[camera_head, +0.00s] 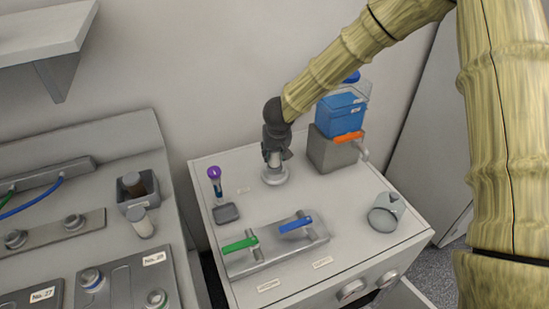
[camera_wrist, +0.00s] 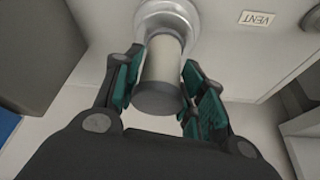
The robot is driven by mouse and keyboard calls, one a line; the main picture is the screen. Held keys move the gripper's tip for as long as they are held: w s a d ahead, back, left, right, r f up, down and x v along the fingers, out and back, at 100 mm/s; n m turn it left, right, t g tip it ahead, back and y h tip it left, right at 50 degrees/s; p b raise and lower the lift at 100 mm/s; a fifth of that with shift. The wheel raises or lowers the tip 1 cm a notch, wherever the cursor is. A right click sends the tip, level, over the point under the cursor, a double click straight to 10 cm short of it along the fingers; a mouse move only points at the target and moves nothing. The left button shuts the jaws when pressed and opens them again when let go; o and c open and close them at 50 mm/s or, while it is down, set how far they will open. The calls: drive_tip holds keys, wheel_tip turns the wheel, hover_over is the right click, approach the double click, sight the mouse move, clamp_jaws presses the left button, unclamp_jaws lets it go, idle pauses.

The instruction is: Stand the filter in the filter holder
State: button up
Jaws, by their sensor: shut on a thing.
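The filter is a pale cream cylinder (camera_wrist: 161,60) with a dark grey end cap, held between my gripper's (camera_wrist: 163,78) two green-padded fingers in the wrist view. My gripper (camera_head: 274,157) is shut on it and points down in the head view, where the fingers hide most of the filter. The filter holder, a round light base (camera_head: 276,178), is directly below; its pale ring (camera_wrist: 168,20) shows at the filter's far end in the wrist view. The filter is upright and lined up with the ring. I cannot tell whether it is seated or just above.
A grey block (camera_head: 325,150) bearing a blue container (camera_head: 340,115) stands close right. A purple-capped tube (camera_head: 215,178) stands left. A valve plate with green (camera_head: 240,245) and blue (camera_head: 296,224) handles lies in front. A VENT label (camera_wrist: 256,18) lies beside the holder.

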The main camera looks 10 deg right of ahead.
sight(275, 159)
drive_tip(key=shift+s+x, duration=0.2)
drive_tip(key=shift+x, duration=0.7)
drive_tip(key=shift+s+x, duration=0.2)
drive_tip(key=shift+x, duration=0.65)
drive_tip(key=shift+f, duration=0.15)
drive_tip(key=shift+s, duration=0.1)
drive_tip(key=o, duration=1)
drive_tip(key=shift+f, duration=0.15)
drive_tip(key=shift+r, duration=0.45)
drive_tip(key=v, duration=1.1)
drive_tip(key=shift+s+r, duration=0.15)
drive_tip(key=shift+r, duration=0.05)
